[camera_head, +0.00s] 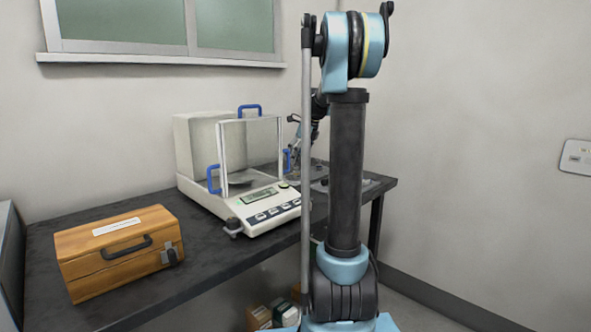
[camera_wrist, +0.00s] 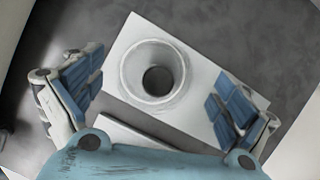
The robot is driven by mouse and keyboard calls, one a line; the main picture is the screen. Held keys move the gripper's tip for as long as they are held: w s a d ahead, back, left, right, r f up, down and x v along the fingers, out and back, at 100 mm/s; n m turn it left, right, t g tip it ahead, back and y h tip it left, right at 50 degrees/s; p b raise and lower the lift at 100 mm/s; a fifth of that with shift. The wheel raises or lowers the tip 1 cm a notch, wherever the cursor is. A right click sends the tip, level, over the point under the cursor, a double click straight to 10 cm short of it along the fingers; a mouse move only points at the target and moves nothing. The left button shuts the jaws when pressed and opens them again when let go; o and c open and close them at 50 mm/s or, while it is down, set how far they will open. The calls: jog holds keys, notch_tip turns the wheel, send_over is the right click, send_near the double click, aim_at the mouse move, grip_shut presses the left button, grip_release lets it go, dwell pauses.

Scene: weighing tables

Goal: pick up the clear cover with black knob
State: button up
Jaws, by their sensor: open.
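The clear cover (camera_wrist: 135,72) shows in the wrist view as a pale, round, see-through shape with a dark round centre, which looks like its black knob (camera_wrist: 157,80) seen from above. It sits on a white rectangular plate (camera_wrist: 198,112). My gripper (camera_wrist: 158,92) is open, with one blue-padded finger on each side of the cover and a gap to both. In the head view my gripper is small and partly hidden behind my arm, over the far right of the table. I cannot pick out the cover clearly there.
A balance (camera_head: 262,207) with a glass draft shield and blue handles stands just left of my arm on the dark table (camera_head: 200,262). A wooden case (camera_head: 118,250) lies at the front left. Small boxes (camera_head: 259,317) are below the table. Walls stand behind and right.

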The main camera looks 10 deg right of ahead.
aim_at(292, 169)
jog(key=shift+x, duration=3.3)
jog(key=shift+s+a, duration=0.1)
jog(key=c, duration=1.2)
